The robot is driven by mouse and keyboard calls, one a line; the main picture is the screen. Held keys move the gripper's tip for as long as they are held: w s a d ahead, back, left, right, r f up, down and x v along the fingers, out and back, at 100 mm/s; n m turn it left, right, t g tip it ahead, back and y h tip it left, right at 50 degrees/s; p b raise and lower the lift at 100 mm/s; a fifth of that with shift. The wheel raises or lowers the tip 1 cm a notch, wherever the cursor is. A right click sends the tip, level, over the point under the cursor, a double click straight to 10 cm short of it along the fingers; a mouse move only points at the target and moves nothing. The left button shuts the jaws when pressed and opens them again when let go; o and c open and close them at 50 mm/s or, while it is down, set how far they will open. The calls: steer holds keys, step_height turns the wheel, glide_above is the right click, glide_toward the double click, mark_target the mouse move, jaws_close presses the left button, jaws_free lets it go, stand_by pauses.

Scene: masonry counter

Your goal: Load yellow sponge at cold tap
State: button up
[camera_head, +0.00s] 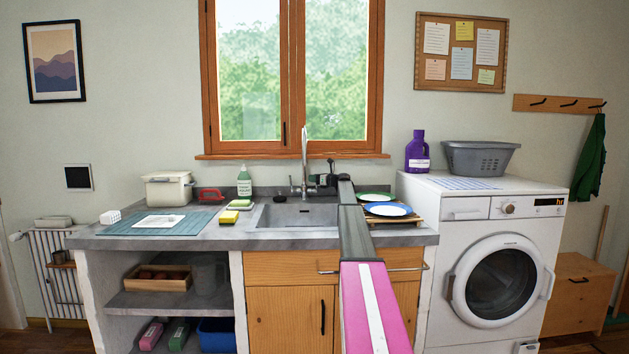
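A yellow sponge (229,217) lies on the grey counter, left of the sink. A green-and-yellow sponge (240,204) lies just behind it. The tall metal tap (304,165) stands at the back of the sink (297,215); I cannot make out which side of it is cold. My arm reaches forward over the counter and the sink's right side. My gripper (322,180) is a small dark shape close to the right of the tap. Its fingers are too small to tell open from shut, or whether they touch the tap. The yellow sponge is well away from it, to the left.
A green-white soap bottle (244,184) stands behind the sponges. Left are a blue-green mat (125,225), a cream container (168,189) and a red item (210,195). Plates (387,210) on a wooden rack lie right of my arm. The washing machine (480,260) stands further right.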

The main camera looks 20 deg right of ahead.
jaws_close()
steer(key=shift+s+a+n+t+y, duration=0.15)
steer(key=shift+s+n+t+y, duration=0.1)
steer(key=shift+s+n+y, duration=0.35)
steer(key=shift+s+a+n+t+y, duration=0.1)
steer(key=shift+s+n+t+y, duration=0.15)
steer(key=shift+n, duration=0.55)
jaws_free()
